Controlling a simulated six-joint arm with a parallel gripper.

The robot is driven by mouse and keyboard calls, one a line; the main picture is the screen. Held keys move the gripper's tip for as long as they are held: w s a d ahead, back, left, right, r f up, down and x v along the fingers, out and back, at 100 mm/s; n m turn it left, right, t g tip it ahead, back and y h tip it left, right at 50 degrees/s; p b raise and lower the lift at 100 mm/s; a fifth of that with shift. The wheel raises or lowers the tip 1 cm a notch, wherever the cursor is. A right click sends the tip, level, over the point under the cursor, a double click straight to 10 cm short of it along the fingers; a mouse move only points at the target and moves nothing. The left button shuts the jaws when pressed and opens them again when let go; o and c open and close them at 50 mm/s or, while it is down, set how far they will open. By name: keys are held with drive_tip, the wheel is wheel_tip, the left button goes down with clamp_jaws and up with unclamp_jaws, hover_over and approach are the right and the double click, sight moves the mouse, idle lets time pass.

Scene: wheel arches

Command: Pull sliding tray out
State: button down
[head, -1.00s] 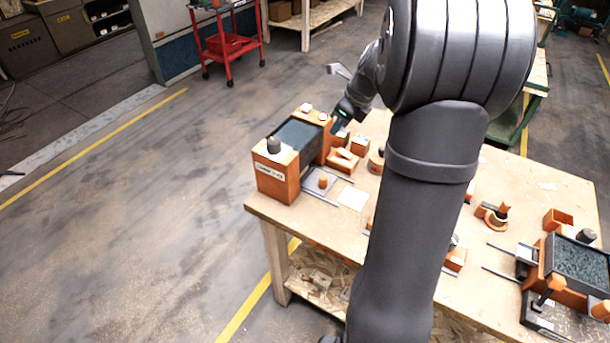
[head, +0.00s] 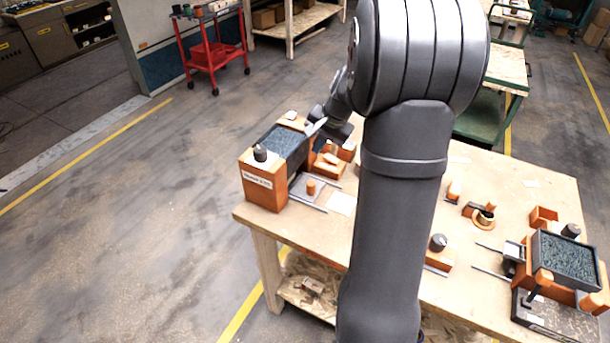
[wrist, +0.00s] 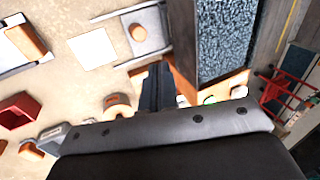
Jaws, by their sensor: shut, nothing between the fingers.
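A grey sliding tray (head: 301,190) with an orange knob (head: 311,187) sits on two metal rails beside the orange-ended machine (head: 264,190) on the left of the bench. The tray (wrist: 153,44) and its knob (wrist: 138,32) also show at the top of the wrist view, beyond my fingers. My gripper (wrist: 157,84) is shut and empty, apart from the knob, beside the machine's dark speckled top (wrist: 226,35). In the head view my arm partly hides the gripper near the machine's far end.
A similar machine with a speckled top (head: 566,258) and rails stands at the bench's right. Orange blocks (head: 328,165) lie close to my gripper. A white sheet (head: 342,203) lies beside the rails. A red cart (head: 213,55) stands on the floor behind.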

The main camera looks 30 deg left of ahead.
drive_tip(key=f+n, duration=0.1)
drive_tip(key=n, duration=1.5)
hover_over(305, 190)
wheel_tip(305, 190, down, 12)
drive_tip(key=shift+r, duration=0.1)
drive_tip(key=d, duration=1.4)
drive_tip(key=v, duration=1)
drive_tip(key=shift+a, duration=0.35)
